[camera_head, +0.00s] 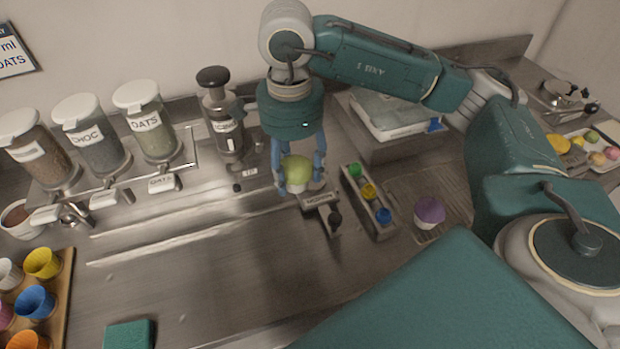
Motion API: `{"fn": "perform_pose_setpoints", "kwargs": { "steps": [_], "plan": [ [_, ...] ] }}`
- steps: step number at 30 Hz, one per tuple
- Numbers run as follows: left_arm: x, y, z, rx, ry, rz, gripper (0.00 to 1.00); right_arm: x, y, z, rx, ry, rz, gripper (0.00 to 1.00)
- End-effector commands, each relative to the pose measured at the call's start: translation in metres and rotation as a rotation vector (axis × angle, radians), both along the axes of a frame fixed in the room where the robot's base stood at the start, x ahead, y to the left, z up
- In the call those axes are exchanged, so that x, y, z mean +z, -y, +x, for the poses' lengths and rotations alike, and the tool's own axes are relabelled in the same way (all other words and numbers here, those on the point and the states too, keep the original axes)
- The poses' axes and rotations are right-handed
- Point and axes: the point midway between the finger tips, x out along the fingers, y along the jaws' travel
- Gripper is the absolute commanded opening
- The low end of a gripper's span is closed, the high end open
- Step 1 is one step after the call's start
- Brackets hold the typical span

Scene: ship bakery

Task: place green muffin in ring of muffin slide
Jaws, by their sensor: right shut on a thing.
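The green muffin (296,168), with a pale lower part, is between the blue fingers of my right gripper (299,184), which points down and is shut on it. The muffin slide (320,199), a small metal piece with a label and a black knob, lies directly at the muffin's lower right. Its ring is hidden behind the muffin and the fingers, so I cannot tell whether the muffin sits in it or just above it. My left gripper is not in view.
A narrow tray (355,212) with green, yellow and blue pieces stands right of the slide. A purple muffin (429,212) sits farther right. Dispensers (150,122) line the back left. A board (62,300) of coloured cups is at lower left.

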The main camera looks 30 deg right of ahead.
Motion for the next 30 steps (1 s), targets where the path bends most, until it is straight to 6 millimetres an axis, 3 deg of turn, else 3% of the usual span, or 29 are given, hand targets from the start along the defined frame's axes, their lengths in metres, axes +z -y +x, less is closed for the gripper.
{"fn": "perform_pose_setpoints", "kwargs": {
  "steps": [5, 15, 24, 30],
  "plan": [
    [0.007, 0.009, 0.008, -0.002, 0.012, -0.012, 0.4, 0.015, 0.013, 0.016, -0.453, 0.009, 0.01, 0.38],
    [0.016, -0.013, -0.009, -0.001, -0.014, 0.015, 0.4, 0.042, 0.044, 0.045, -1.412, 0.023, 0.031, 0.38],
    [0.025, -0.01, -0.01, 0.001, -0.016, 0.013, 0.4, 0.066, 0.073, 0.066, -2.296, 0.021, 0.044, 0.38],
    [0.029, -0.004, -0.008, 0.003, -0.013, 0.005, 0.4, 0.076, 0.086, 0.073, -2.69, 0.017, 0.042, 0.38]
  ]
}}
